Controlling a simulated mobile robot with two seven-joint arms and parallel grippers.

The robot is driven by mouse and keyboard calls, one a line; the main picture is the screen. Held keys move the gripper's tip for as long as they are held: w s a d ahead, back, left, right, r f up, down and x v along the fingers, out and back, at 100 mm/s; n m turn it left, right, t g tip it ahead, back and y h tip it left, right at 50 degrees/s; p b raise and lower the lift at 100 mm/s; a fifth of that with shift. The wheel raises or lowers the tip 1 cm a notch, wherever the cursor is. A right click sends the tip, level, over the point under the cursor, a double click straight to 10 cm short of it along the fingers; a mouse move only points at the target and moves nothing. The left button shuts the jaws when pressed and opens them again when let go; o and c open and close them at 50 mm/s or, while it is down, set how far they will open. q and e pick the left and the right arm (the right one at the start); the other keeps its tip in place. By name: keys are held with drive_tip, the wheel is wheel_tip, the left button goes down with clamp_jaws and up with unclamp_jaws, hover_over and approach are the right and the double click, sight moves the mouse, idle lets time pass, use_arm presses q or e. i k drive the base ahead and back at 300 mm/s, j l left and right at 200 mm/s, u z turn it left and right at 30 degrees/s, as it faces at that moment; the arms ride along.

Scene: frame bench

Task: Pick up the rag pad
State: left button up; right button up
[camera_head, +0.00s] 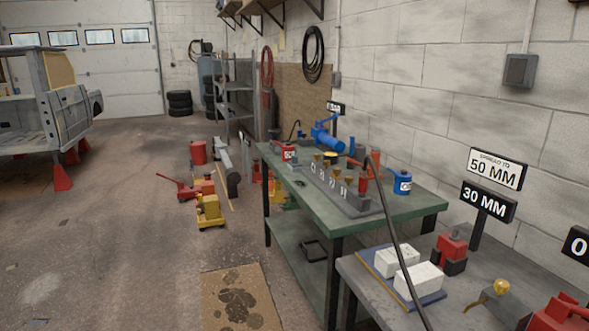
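Two white, block-like folded pads lie side by side on a blue mat (434,299) on the grey bench at the lower right. The farther white pad (397,261) is near the left side of the mat, and the nearer white pad (419,281) is closer to the front. Either could be the rag pad; I cannot tell which. A black hose passes in front of them. Neither of my grippers is in view.
A red and black block (451,253) and a brass-coloured fitting (501,287) stand on the grey bench (467,292). The green bench (405,212) behind holds a blue pump (328,138) and several tools. Stained cardboard (212,290) lies on the floor; open floor is at left.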

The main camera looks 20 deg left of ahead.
sight(293, 164)
drive_tip(key=u, duration=0.95)
drive_tip(key=i+j+u, duration=0.1)
drive_tip(key=i+u, duration=0.15)
drive_tip(key=i, duration=0.2)
drive_tip(key=i+u, duration=0.25)
drive_tip(key=i, duration=3)
drive_tip(key=i+z, duration=0.1)
drive_tip(key=i, duration=0.55)
drive_tip(key=i+j+z, duration=0.1)
drive_tip(key=i, duration=0.5)
drive_tip(key=i+j+z, duration=0.1)
drive_tip(key=z, duration=2.8)
